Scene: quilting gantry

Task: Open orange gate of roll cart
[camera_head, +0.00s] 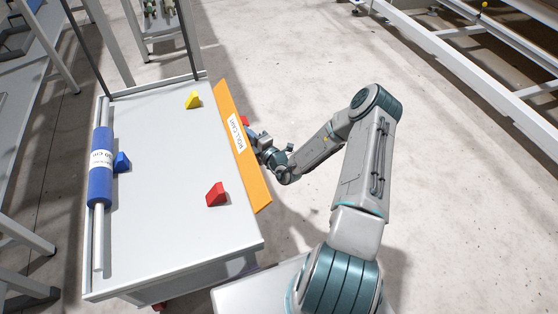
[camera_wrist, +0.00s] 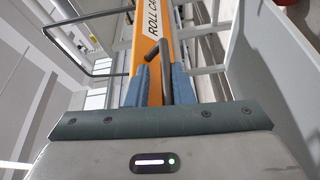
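The orange gate (camera_head: 253,180) is a long panel with a white "ROLL CART" label along the right edge of the roll cart (camera_head: 150,250). It stands along that edge, and its orange face also fills the middle of the wrist view (camera_wrist: 153,35). My gripper (camera_head: 262,138) is at the gate's outer side, near mid-length. In the wrist view its two blue fingers (camera_wrist: 160,75) are apart. A dark bent handle (camera_wrist: 165,60) on the gate lies between them, closer to the right finger. I cannot tell whether either finger touches it.
On the cart lie a blue roll (camera_head: 101,185) on a pale bar, a yellow wedge (camera_head: 192,100), a blue wedge (camera_head: 122,162) and a red wedge (camera_head: 215,194). A small red piece (camera_head: 244,121) shows beside my gripper. The floor (camera_head: 300,60) right of the cart is clear.

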